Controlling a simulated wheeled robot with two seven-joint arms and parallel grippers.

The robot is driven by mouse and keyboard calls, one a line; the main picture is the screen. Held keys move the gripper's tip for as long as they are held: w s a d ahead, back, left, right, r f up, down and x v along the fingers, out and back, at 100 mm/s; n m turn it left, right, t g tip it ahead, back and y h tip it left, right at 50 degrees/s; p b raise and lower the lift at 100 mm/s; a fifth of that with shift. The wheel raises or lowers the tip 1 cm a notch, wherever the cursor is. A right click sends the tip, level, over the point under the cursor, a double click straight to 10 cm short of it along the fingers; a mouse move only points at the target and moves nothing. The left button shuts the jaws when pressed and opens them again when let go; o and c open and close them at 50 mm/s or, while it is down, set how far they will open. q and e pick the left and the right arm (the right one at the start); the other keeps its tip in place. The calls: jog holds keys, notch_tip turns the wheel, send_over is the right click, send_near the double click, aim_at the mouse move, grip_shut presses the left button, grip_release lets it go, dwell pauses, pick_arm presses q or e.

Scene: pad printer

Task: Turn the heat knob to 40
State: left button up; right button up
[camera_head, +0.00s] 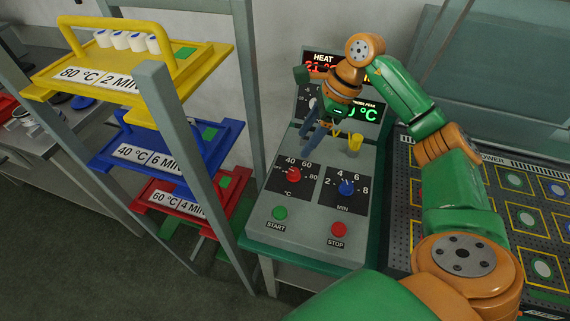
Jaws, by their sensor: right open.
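The heat knob (293,175) is the red knob on the black °C dial, on the sloped grey control panel (310,223). The marks 40 and 60 show above it; which mark it points to is too small to tell. My right arm reaches in from the lower right and bends down over the panel. My right gripper (329,136) is open, above the panel, up from the red knob and apart from it. The arm partly covers the HEAT display (322,59), whose red digits are only partly readable. My left gripper is not in view.
A blue knob (346,187) on the MIN dial sits right of the red one. A green START button (280,212) and a red STOP button (338,229) are below. A rack with yellow (205,60), blue and red trays stands left. A dark grid surface (404,210) lies right.

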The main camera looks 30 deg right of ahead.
aim_at(293, 171)
jog(key=f+b, duration=0.1)
jog(key=f, duration=0.1)
jog(key=s+f+b, duration=0.1)
jog(key=f, duration=0.1)
jog(key=shift+a+f+b, duration=0.1)
jog(key=shift+f+b, duration=0.1)
jog(key=shift+b, duration=0.2)
jog(key=p+x, duration=0.1)
jog(key=x, duration=0.4)
jog(key=shift+w+a+f, duration=0.2)
jog(key=shift+f, duration=0.05)
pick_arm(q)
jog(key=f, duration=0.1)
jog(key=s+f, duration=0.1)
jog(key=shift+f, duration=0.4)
pick_arm(e)
jog(key=shift+w+f, duration=0.1)
jog(key=shift+f, duration=0.25)
grip_shut()
